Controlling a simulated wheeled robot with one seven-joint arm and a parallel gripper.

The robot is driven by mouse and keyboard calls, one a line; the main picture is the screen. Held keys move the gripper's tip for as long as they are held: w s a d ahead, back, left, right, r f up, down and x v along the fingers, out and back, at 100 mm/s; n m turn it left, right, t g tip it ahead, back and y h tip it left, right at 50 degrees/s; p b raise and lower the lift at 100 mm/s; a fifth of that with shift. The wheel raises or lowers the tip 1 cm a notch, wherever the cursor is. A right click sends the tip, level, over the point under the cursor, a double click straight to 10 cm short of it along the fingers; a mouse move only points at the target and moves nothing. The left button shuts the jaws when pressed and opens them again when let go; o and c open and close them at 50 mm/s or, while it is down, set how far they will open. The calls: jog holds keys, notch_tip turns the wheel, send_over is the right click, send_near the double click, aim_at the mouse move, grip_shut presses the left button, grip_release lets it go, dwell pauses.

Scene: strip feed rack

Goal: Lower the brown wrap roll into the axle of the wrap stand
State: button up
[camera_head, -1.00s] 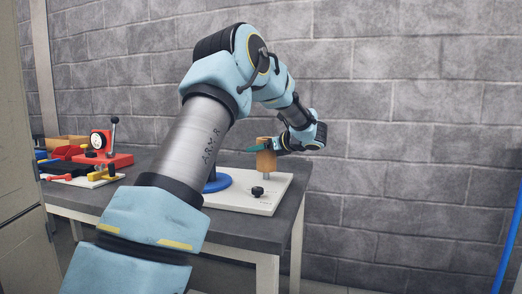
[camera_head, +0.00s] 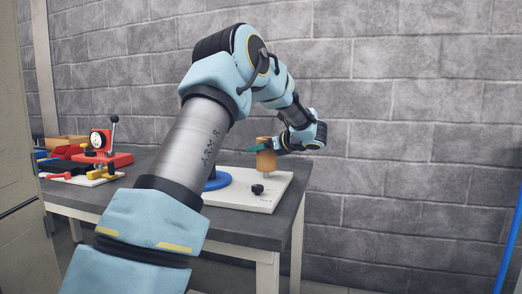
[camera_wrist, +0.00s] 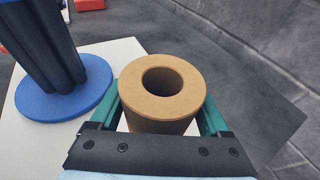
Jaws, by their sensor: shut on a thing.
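The brown wrap roll (camera_head: 267,163) is upright between the teal fingers of my gripper (camera_wrist: 162,110), which is shut on it. In the wrist view its round top (camera_wrist: 190,108) and open bore show; I cannot make out the axle inside. In the head view the roll is above the white base board of the wrap stand (camera_head: 231,197). A short grey length of the axle (camera_head: 267,175) shows under the roll's lower edge. The roll seems lined up over or around it; how far it is on is hidden.
A blue disc (camera_wrist: 40,106) with a dark column (camera_wrist: 42,50) stands on the board beside the roll. A black knob (camera_head: 257,189) is at the board's front. A red device (camera_head: 103,150) and coloured tools are at the table's left. The brick wall is behind.

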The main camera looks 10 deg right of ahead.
jog(key=o, duration=1.4)
jog(key=shift+o, duration=0.2)
jog(key=v, duration=1)
jog(key=shift+s+d+r+b, duration=0.25)
jog(key=shift+b, duration=0.1)
